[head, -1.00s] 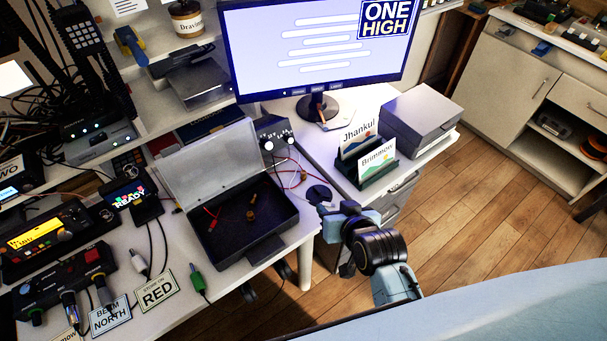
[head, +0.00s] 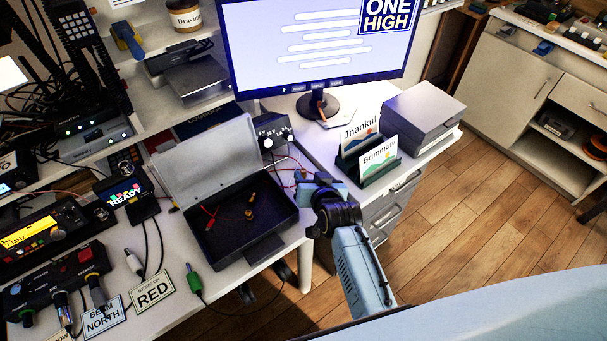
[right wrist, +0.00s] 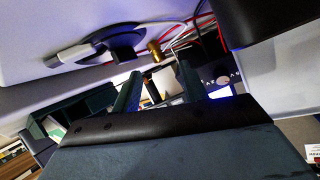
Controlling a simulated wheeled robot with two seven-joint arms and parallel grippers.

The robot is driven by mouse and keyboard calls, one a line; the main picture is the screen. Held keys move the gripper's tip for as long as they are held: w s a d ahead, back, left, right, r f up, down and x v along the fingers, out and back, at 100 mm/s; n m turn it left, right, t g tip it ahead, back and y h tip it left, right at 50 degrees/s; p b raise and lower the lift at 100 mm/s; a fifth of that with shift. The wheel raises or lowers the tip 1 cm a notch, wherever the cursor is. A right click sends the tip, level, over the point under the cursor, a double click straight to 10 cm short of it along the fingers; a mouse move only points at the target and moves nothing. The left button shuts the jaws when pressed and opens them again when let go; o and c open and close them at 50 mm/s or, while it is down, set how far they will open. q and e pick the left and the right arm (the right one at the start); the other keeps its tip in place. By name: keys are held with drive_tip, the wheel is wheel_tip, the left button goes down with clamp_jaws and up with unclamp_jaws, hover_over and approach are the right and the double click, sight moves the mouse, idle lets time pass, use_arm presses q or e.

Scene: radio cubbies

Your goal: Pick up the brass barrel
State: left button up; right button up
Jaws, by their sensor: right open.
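In the right wrist view a small brass barrel (right wrist: 155,51) lies on the white desk top, just beyond and between my fingertips, beside thin red and white cables. In the head view I cannot clearly make it out near my gripper. My right gripper (right wrist: 159,72) is open and empty, with its two fingers apart below the barrel in that picture. In the head view my right gripper (head: 316,185) is at the desk edge, right of the open black case. Small brass pieces (head: 250,213) also lie inside that case. My left gripper is not in view.
The open black case (head: 225,240) stands left of my right gripper. A dark card holder (head: 372,177) with name cards and a grey box (head: 422,120) are to the right. A monitor (head: 315,50) stands behind.

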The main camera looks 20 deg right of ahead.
sight(305, 172)
drive_tip(key=b+x, duration=0.1)
drive_tip(key=x, duration=0.2)
drive_tip(key=shift+w+f, duration=0.25)
drive_tip(key=shift+f, duration=0.05)
drive_tip(key=shift+w, duration=0.15)
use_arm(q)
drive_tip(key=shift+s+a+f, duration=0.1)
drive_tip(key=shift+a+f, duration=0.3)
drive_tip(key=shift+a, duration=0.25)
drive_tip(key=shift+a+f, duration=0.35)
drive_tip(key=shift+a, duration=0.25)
use_arm(e)
drive_tip(key=shift+c, duration=0.2)
drive_tip(key=c, duration=0.7)
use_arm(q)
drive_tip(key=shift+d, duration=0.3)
use_arm(e)
clamp_jaws()
